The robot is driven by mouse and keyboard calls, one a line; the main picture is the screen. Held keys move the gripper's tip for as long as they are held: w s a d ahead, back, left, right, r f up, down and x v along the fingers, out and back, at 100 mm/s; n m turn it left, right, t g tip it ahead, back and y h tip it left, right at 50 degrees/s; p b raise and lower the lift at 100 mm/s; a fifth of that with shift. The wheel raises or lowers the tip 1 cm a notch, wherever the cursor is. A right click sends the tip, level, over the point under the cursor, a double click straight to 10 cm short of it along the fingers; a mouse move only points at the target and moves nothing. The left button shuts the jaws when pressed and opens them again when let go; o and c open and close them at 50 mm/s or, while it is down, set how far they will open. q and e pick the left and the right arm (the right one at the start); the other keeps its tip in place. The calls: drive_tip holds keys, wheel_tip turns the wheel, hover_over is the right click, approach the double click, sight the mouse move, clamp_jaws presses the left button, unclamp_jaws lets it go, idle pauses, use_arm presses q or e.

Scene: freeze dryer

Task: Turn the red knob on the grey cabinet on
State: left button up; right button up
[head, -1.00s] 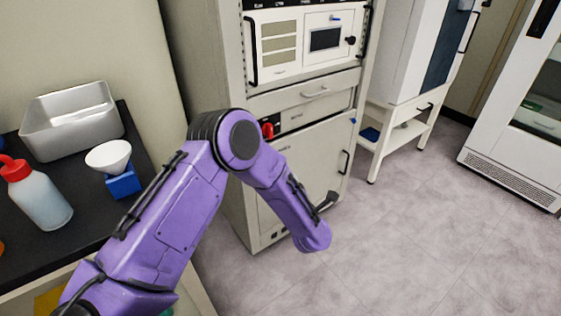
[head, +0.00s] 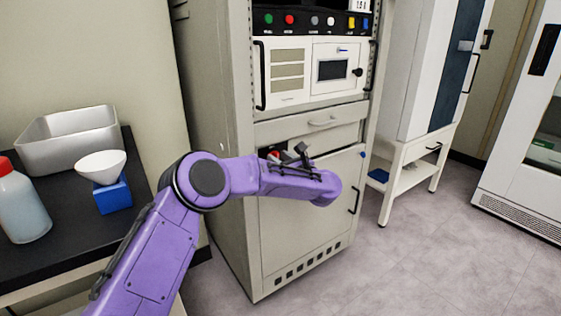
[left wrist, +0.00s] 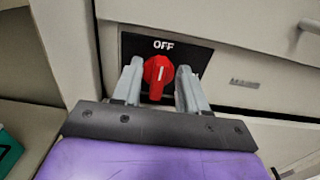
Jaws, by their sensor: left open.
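The red knob (left wrist: 157,77) sits on a black plate marked OFF on the grey cabinet (head: 212,95). Its white line points up toward OFF in the left wrist view. In the head view the knob (head: 274,154) is partly hidden by my left gripper. My left gripper (left wrist: 159,70) is open, with one finger on each side of the knob; I cannot tell whether either finger touches it. In the head view my left gripper (head: 290,152) is small and partly hidden by my purple arm. My right gripper is not in view.
A black-topped bench (head: 75,232) at the left holds a metal tray (head: 70,143), a white funnel on a blue block (head: 113,195) and a red-capped bottle (head: 20,210). A white stand (head: 405,190) is right of the cabinet. The floor in front is clear.

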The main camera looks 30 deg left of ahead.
use_arm(q)
clamp_jaws()
drive_tip(key=shift+m, duration=0.4)
drive_tip(key=m+p, duration=0.2)
drive_tip(key=m, duration=0.1)
drive_tip(key=shift+w+d+r+m, duration=0.1)
drive_tip(key=shift+w+m, duration=0.1)
drive_tip(key=shift+m, duration=0.1)
drive_tip(key=shift+w+d+f+m+p, duration=0.2)
drive_tip(key=shift+m+p, duration=0.85)
drive_tip(key=shift+m, duration=1.2)
drive_tip(key=shift+w+a+f+m+p, duration=0.1)
drive_tip(key=shift+f+m+p, duration=0.2)
drive_tip(key=shift+m+p, duration=1.35)
drive_tip(key=shift+w+d+f+m+p, duration=0.1)
drive_tip(key=shift+f+m+p, duration=0.25)
drive_tip(key=shift+m, duration=2.55)
